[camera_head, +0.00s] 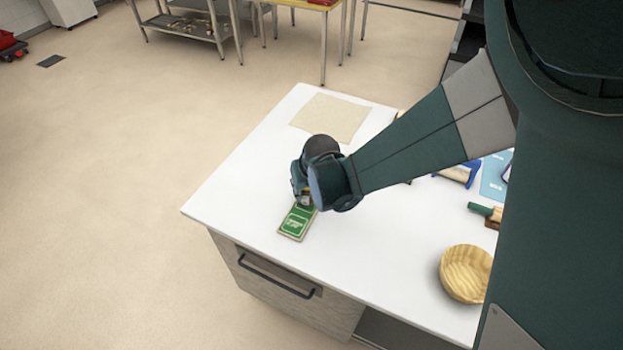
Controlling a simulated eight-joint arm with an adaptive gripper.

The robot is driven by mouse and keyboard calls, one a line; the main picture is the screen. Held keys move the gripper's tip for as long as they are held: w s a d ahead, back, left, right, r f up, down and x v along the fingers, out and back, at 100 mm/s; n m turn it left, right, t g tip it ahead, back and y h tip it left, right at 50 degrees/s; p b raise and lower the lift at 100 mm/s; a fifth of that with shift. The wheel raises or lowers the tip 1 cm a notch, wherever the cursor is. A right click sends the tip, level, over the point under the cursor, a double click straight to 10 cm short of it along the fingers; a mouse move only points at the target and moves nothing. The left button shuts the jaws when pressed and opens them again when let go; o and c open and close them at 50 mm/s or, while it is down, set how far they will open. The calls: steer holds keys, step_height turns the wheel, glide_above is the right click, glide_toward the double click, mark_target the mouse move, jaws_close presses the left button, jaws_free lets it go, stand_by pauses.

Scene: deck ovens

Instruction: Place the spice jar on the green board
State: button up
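The green board (293,227) lies flat on the white counter near its left front edge. It is a small green rectangle with pale markings and a tan rim. My gripper (304,197) is over the far end of the board, pointing down. A small pale and yellowish patch shows at its fingertips. It may be part of the spice jar, but it is too small and too covered to tell. My wrist hides most of the fingers, so I cannot tell whether they are open or shut. No spice jar shows clearly elsewhere.
A beige mat (331,117) lies at the back of the white counter (240,180). A wooden bowl (466,274) stands at the front right. A green-handled tool (482,210) and blue items (495,177) lie at the right, partly behind my arm. The counter between bowl and board is clear.

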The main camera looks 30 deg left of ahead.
steer(key=shift+f, duration=0.3)
steer(key=o, duration=1)
steer(key=shift+c, duration=0.2)
steer(key=shift+r, duration=0.25)
steer(key=p+v, duration=0.1)
steer(key=v, duration=1.1)
stand_by(0.5)
